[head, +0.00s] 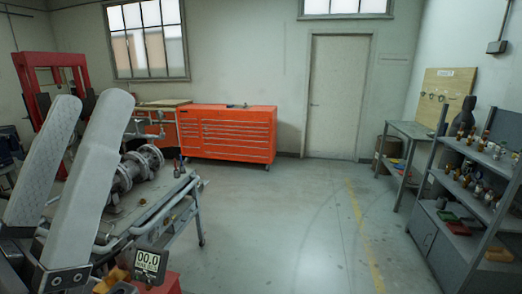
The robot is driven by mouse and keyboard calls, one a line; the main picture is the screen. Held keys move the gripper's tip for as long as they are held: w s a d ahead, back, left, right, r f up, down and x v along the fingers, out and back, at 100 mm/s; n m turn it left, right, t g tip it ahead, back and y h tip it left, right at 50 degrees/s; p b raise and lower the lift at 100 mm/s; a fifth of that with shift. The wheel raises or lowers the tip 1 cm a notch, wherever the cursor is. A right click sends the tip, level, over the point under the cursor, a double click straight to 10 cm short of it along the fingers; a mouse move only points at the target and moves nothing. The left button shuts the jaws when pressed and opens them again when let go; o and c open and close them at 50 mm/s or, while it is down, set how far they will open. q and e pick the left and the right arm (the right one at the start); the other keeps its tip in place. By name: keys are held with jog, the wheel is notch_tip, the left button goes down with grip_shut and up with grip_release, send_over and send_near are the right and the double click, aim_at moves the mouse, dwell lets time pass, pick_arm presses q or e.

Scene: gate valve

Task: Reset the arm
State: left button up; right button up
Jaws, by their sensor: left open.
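My left gripper (92,98) fills the left foreground, with its two long pale fingers pointing up and apart. It is open, and no object shows between the fingers. The flanged metal valve assembly (140,165) sits on a metal work table (150,212) just to the right of the fingers in the picture. The fingers hide part of the assembly and the table. I cannot tell whether the fingers touch anything. My right gripper is not in view.
A small display reading 00.0 (148,262) stands at the lower left. A red press frame (30,75) is behind the gripper. An orange tool cabinet (235,133) is at the back wall. Grey shelves (450,240) with several fittings line the right. The middle floor is clear.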

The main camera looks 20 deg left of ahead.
pick_arm(q)
notch_tip(320, 180, up, 36)
jog(key=w+m+g+p, duration=0.1)
jog(key=w+p, duration=0.1)
jog(key=p, duration=3.6)
jog(key=shift+w+y, duration=0.25)
jog(key=shift+y, duration=0.05)
notch_tip(320, 180, down, 43)
jog(key=b, duration=4.3)
jog(key=shift+f, duration=0.1)
